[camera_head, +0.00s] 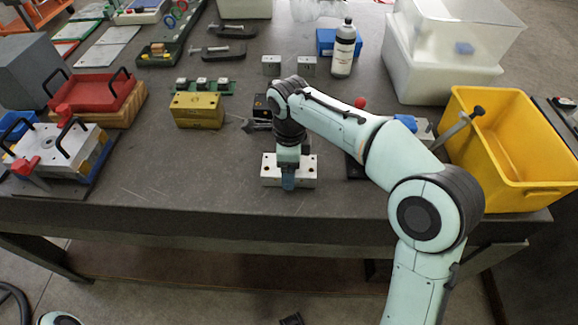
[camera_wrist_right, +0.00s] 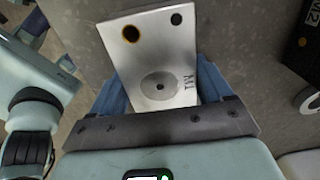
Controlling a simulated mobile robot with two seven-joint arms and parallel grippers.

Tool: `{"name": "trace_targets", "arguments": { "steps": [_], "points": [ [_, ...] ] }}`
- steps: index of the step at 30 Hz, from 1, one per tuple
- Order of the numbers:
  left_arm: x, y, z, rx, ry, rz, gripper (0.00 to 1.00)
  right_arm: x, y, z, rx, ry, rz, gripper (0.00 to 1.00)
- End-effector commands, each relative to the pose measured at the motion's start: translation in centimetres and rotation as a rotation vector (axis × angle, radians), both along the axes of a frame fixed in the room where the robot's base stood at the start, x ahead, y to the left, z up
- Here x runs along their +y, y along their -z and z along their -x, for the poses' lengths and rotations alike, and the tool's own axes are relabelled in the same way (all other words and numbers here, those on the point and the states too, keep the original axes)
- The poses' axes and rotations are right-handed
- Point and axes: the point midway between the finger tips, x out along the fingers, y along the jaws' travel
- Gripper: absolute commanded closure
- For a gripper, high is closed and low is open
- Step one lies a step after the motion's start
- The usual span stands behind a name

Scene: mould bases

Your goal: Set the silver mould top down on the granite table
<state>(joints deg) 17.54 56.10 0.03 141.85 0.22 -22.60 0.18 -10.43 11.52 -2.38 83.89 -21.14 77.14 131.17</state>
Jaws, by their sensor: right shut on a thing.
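The silver mould top (camera_head: 304,171) is a pale metal block over the front middle of the grey granite table (camera_head: 200,215). In the right wrist view the mould top (camera_wrist_right: 152,57) shows a round recess with a small central hole, an orange-rimmed hole, a dark hole and a letter marking. My right gripper (camera_head: 288,180) points down onto it. Its blue fingers (camera_wrist_right: 160,92) are shut on the block's two sides. The block looks level and close to the table; whether it touches the surface I cannot tell. My left gripper is out of view.
A yellow mould block (camera_head: 197,111) stands to the left. A yellow bin (camera_head: 513,145) stands at the right edge. A plate with black handles (camera_head: 60,146) is at the far left. Small silver blocks (camera_head: 271,65) and a bottle (camera_head: 343,48) stand behind. The table front left of the block is clear.

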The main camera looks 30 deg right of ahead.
Motion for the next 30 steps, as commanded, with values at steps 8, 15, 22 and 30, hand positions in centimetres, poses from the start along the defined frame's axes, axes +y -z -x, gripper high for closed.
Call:
{"name": "trace_targets", "arguments": {
  "steps": [8, 15, 22, 30],
  "points": [
    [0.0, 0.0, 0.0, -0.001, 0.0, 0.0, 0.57, 0.0, -0.1, -0.1, -0.005, 0.0, 0.0, 0.92],
    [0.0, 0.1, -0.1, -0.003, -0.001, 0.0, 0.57, 0.0, 0.3, 0.0, 0.0, 0.0, 0.0, 0.0],
    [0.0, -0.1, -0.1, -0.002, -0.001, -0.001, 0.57, 0.0, -0.1, 0.0, -0.001, 0.0, 0.0, 0.0],
    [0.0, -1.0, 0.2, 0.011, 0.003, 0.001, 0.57, 0.1, -4.7, -0.1, -0.006, -0.001, -0.001, 0.0]
  ]
}}
